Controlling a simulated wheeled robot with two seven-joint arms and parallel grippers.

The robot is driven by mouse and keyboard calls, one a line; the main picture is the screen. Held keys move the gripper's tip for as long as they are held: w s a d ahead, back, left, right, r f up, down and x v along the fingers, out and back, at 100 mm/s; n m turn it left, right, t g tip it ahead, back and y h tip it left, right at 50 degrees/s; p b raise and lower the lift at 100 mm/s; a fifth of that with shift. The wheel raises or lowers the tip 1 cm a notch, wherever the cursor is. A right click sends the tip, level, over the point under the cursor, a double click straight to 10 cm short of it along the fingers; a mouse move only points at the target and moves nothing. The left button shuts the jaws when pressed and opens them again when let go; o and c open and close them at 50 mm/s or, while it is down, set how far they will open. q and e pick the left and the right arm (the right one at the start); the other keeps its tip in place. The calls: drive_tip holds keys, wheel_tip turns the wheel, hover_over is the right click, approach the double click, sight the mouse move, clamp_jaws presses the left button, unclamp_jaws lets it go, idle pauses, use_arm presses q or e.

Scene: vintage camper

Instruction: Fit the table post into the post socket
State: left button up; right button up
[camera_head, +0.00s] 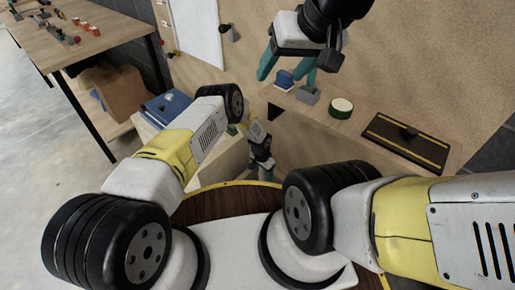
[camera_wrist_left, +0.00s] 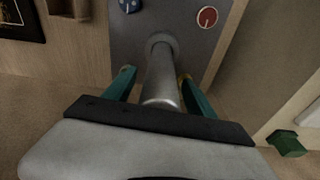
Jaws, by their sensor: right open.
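A metal post (camera_wrist_left: 161,80) shows in the left wrist view, with its near end by my palm. Its far end meets a round collar (camera_wrist_left: 162,42) on a dark grey panel (camera_wrist_left: 135,35); I cannot tell whether this collar is the post socket. My left gripper (camera_wrist_left: 157,74) has its teal fingers on either side of the post, with a gap visible at least on the left. In the head view my left gripper (camera_head: 262,168) is small, low beside the wooden wall, and the post is not clear there. My right gripper (camera_head: 290,68) is open and empty above the shelf.
The wooden shelf (camera_head: 305,118) holds a green-rimmed roll (camera_head: 341,107), a small grey block (camera_head: 308,95) and a dark tray (camera_head: 405,142). A blue item (camera_head: 167,108) lies on a cabinet at left. A red disc (camera_wrist_left: 207,17) and a blue knob (camera_wrist_left: 130,5) sit near the collar.

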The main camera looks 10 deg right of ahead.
use_arm(q)
drive_tip(key=shift+s, duration=0.1)
drive_tip(key=r, duration=0.7)
drive_tip(key=shift+s+a+r, duration=0.2)
drive_tip(key=shift+a+r, duration=0.15)
drive_tip(key=shift+a, duration=0.05)
